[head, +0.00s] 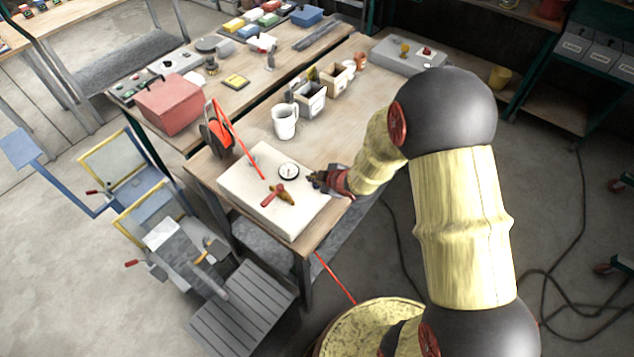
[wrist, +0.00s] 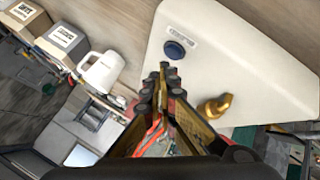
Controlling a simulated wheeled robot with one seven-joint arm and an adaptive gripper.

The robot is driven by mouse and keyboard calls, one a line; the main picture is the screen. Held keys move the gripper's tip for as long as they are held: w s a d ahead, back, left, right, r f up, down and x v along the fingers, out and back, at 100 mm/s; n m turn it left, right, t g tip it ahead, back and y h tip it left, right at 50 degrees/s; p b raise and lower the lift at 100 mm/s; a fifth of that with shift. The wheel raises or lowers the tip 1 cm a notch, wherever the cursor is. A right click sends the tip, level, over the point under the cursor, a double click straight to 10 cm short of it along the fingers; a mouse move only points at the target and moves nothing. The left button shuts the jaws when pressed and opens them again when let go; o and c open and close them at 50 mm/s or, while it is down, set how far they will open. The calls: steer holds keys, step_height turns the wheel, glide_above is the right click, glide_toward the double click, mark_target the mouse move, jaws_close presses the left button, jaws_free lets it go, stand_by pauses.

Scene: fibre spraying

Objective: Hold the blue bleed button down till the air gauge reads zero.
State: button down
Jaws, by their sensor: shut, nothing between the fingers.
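A cream-white box (head: 255,180) lies on the workbench and carries the round white air gauge (head: 289,171). The gauge's needle reading is too small to make out. The blue bleed button (wrist: 174,51) sits on the box in the wrist view, beside a small printed label (wrist: 184,36). In the head view I cannot make out the button. My gripper (wrist: 165,72) is shut and empty, its tips a little below the button in the wrist picture. I cannot tell whether they touch the box. In the head view my gripper (head: 320,180) is at the box's right side, near the gauge.
A brass fitting (wrist: 217,106) stands on the box, near my fingers. A red handle (head: 268,196) is on the box in the head view. A white mug (head: 285,122), small bins (head: 311,98) and a red hose reel (head: 217,135) stand behind it on the bench.

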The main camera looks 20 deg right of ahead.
mark_target(315, 186)
stand_by(0.3)
step_height(315, 186, up, 5)
steer(key=p, duration=0.4)
stand_by(0.5)
